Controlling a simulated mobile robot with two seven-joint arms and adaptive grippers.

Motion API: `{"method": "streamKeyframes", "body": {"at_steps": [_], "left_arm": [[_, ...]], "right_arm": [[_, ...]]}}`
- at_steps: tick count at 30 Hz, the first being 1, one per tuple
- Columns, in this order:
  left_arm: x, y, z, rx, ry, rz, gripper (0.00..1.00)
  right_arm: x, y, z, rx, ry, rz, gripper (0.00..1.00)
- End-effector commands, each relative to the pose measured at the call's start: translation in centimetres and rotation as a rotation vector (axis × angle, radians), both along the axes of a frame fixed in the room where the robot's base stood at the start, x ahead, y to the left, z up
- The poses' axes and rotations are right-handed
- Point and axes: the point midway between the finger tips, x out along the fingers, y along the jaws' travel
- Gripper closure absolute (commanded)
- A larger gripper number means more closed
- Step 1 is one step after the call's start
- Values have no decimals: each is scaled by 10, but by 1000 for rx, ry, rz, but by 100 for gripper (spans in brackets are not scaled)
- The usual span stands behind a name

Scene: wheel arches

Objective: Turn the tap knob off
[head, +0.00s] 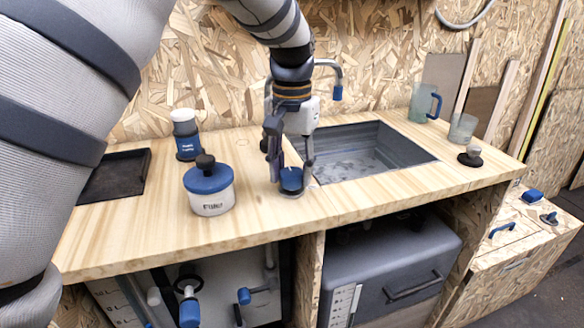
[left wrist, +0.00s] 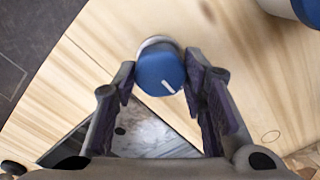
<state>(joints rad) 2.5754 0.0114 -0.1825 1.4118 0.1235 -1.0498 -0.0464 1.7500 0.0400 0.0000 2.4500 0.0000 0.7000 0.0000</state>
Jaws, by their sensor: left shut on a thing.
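The tap knob (head: 291,180) is a round blue cap on a pale base, set in the wooden counter just left of the sink. My left gripper (head: 290,168) reaches down onto it from above. In the left wrist view the blue knob (left wrist: 160,70) with a white line mark sits between the fingertips of my left gripper (left wrist: 165,80), which are shut on its sides. The tap spout (head: 336,90) with a blue tip curves over behind the sink, its stem partly hidden by my arm. My right gripper is not in view.
The grey sink (head: 420,157) lies right of the knob. A white pot with a blue lid (head: 209,180), a blue and white canister (head: 187,135) and a black tray (head: 112,178) stand left. A blue-handled jug (head: 421,103) and a glass (head: 462,128) stand right.

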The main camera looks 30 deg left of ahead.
Motion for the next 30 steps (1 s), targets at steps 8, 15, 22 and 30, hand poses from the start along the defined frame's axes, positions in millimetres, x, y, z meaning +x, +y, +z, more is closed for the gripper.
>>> {"method": "streamKeyframes", "body": {"at_steps": [8, 15, 22, 30], "left_arm": [[0, 0, -1, 0, 2, 41, 89], [0, 0, -1, -1, 3, 45, 89], [0, 0, -1, -1, 3, 44, 41], [0, 0, 0, 0, 1, 43, 41]], "right_arm": [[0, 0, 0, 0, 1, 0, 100], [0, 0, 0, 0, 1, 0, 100], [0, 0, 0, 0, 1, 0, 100], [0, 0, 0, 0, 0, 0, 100]]}}
